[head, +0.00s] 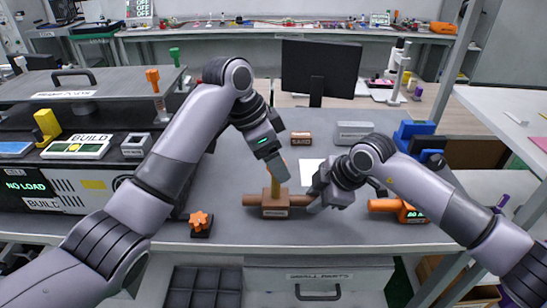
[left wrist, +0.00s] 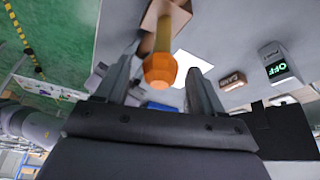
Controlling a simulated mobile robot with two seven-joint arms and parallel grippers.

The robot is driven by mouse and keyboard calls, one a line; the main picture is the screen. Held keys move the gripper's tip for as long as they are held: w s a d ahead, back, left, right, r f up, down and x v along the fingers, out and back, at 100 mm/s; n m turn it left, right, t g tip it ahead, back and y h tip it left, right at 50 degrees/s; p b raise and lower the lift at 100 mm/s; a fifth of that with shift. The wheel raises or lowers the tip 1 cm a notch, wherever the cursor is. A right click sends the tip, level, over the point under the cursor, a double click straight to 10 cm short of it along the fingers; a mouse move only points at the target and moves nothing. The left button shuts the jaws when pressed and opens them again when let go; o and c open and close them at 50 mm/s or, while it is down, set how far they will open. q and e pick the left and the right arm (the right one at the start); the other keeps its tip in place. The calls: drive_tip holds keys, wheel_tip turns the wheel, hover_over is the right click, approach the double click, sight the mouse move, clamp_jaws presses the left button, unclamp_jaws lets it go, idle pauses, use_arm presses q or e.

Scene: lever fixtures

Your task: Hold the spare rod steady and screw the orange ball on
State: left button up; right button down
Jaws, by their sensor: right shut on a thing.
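A yellow rod (head: 275,189) stands upright in a brown block (head: 274,212) with brown bars out to either side, on the grey table. In the left wrist view the orange ball (left wrist: 160,71) is at the near end of the yellow rod (left wrist: 163,40); whether it is threaded on I cannot tell. My left gripper (head: 279,176) points down over the rod. Its fingers (left wrist: 162,88) stand apart on either side of the ball, with gaps. In the head view the ball is largely hidden by this gripper. My right gripper (head: 316,197) is shut on the block's right bar (head: 299,200).
An orange star knob (head: 199,221) on a dark base stands front left, and an orange-handled fixture (head: 400,210) front right. A brown labelled block (head: 301,138), a grey box (head: 354,131) and a monitor (head: 320,68) are behind. White paper (head: 312,171) lies behind the brown block.

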use_arm(q)
drive_tip(key=shift+r, duration=0.1)
drive_tip(key=v, duration=1.1)
drive_tip(key=shift+a+r, duration=0.25)
drive_tip(key=shift+r, duration=0.1)
drive_tip(key=shift+s, duration=0.1)
use_arm(e)
drive_tip(key=c, duration=0.8)
unclamp_jaws()
drive_tip(key=shift+r, duration=0.1)
